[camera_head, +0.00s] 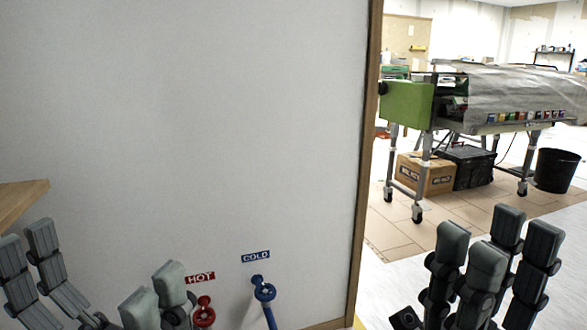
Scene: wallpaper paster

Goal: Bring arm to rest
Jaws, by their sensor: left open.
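My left gripper (98,277) is at the lower left in the head view, in front of the white wall. Its grey fingers point up and stand wide apart, open, with nothing between them. My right gripper (494,250) is at the lower right, in front of the pale floor beyond the wall's edge. Its fingers point up and overlap closely in this view, so I cannot tell how far they are apart. No object shows in it. Most of both arms is out of view.
A red HOT valve (204,312) and a blue COLD valve (264,291) are on the wall, right of my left gripper. A wooden ledge (22,200) juts in at left. Beyond the wall stand a wallpaper pasting machine (410,104), cardboard box (438,181) and black bucket (556,170).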

